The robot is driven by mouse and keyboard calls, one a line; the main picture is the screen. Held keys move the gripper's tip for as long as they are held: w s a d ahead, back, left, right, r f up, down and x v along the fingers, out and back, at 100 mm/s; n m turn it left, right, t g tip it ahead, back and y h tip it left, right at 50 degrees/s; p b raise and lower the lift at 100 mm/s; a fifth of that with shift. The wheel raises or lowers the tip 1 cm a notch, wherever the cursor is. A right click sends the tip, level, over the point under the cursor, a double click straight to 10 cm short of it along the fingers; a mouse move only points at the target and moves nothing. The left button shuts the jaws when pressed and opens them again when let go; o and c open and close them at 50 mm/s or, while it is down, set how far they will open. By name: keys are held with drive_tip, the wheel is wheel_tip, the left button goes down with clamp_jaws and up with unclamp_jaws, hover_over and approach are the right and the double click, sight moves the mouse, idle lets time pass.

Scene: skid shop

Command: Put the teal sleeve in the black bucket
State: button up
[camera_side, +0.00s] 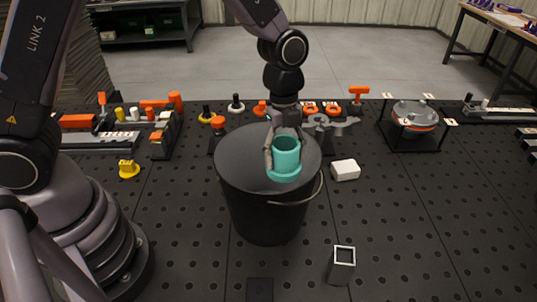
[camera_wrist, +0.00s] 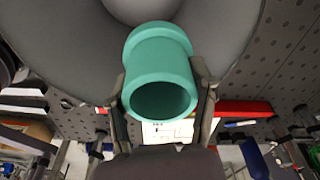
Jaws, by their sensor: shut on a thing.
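The teal sleeve (camera_side: 286,153) is a hollow cylinder with a wider flange at its lower end. My gripper (camera_side: 282,140) is shut on it and holds it upright over the top of the black bucket (camera_side: 262,213). In the side view the flange overlaps the near part of the bucket's opening; I cannot tell its exact height above or below the rim. In the wrist view the sleeve (camera_wrist: 160,75) sits between my two fingers (camera_wrist: 162,98), its open end towards the camera. Grey curved surfaces of the bucket (camera_wrist: 60,45) lie behind it.
A white block (camera_side: 345,170) lies right of the bucket. A square tube (camera_side: 341,266) stands front right, and a yellow part (camera_side: 129,169) sits to the left. Fixtures with orange parts line the back.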

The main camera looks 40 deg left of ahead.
wheel_tip(320, 180, down, 18)
drive_tip(key=shift+f, duration=0.1)
idle(0.5)
drive_tip(key=o, duration=0.9)
